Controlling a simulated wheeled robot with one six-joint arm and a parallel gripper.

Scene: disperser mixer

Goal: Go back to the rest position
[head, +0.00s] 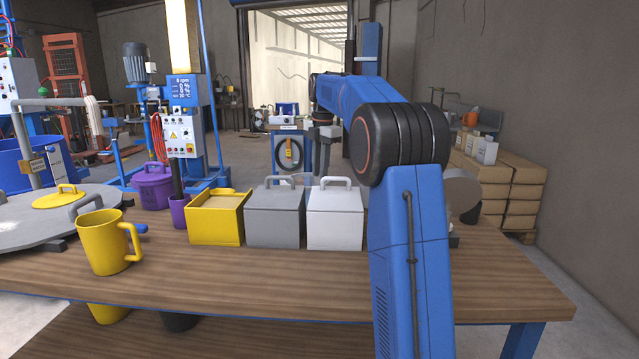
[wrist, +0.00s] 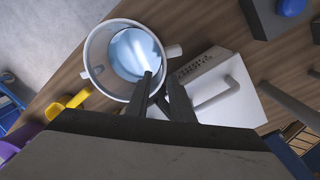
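My arm reaches over the wooden table in the head view, and its wrist hangs behind the row of lidded boxes. My gripper (wrist: 160,75) shows in the wrist view as two dark fingers with a narrow gap between them. It is open. A white pot (wrist: 95,50) with side handles and pale blue contents lies right at the fingertips. One finger overlaps its opening and the other is beside its rim; I cannot tell whether they touch it. A white box with a handle (wrist: 235,105) is right of the fingers, also in the head view (head: 335,222).
A grey box (head: 274,222) and a yellow box (head: 214,222) stand left of the white one. A yellow mug (head: 104,245) and a round grey lid (head: 40,232) are on the table's left. The table's front right (head: 500,285) is clear. Cartons (head: 512,170) stand behind right.

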